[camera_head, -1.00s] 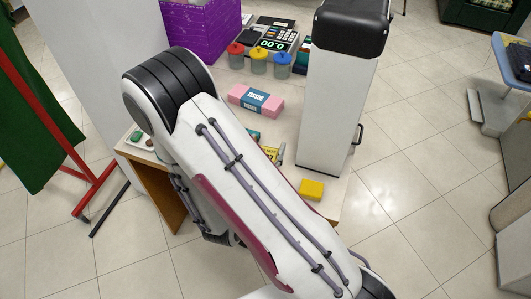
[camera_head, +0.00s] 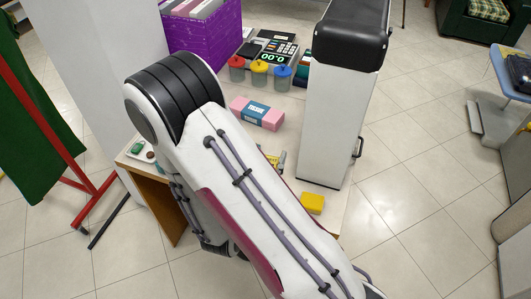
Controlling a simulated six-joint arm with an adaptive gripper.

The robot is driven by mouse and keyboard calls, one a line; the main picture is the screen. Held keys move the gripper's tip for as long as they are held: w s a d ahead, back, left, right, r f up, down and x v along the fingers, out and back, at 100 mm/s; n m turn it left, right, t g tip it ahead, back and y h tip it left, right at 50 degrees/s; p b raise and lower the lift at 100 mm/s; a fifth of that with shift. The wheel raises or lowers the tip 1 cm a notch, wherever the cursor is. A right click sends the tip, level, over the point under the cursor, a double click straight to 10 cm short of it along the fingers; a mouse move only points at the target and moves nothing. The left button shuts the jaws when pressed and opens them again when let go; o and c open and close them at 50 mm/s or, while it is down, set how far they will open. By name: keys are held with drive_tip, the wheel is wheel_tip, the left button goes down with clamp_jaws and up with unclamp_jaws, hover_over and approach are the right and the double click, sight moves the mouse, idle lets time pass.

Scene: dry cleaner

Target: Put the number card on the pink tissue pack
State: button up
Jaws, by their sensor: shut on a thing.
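The pink tissue pack (camera_head: 242,106) lies on the counter, with a blue band and a white label around its middle. A small yellow piece (camera_head: 273,159) peeks out beside the arm's right edge, nearer than the pack. It is mostly covered, and I cannot tell whether it is the number card.
Jars with red, yellow and blue lids (camera_head: 259,73) stand behind the pack, near a calculator (camera_head: 277,48) and a purple box (camera_head: 208,45). A yellow block (camera_head: 312,203) sits at the front edge. A small tray (camera_head: 132,156) lies left.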

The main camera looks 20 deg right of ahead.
drive_tip(key=w+a+n+t+y, duration=0.1)
drive_tip(key=w+a, duration=0.1)
drive_tip(key=w, duration=0.1)
drive_tip(key=w+a+n+t+y, duration=0.1)
drive_tip(key=w+a+n+y, duration=0.1)
drive_tip(key=w+a+n+t+y, duration=0.1)
drive_tip(key=w+a+y, duration=0.1)
drive_tip(key=w+a, duration=0.1)
drive_tip(key=shift+w+n+t, duration=0.3)
drive_tip(key=shift+t, duration=0.1)
drive_tip(key=w+r+n+t+y, duration=0.1)
drive_tip(key=w+r+n+y, duration=0.3)
drive_tip(key=w+r+y, duration=0.3)
drive_tip(key=w+d+f+h, duration=0.1)
drive_tip(key=w+d, duration=0.6)
drive_tip(key=w, duration=0.3)
drive_tip(key=w+d+f+h, duration=0.1)
drive_tip(key=w+d+f, duration=0.1)
drive_tip(key=w+d, duration=0.5)
drive_tip(key=shift+w+d+f+m, duration=0.15)
drive_tip(key=shift+w+d+m, duration=0.2)
drive_tip(key=shift+w, duration=1.4)
drive_tip(key=shift+f, duration=3.1)
drive_tip(key=shift+f, duration=0.1)
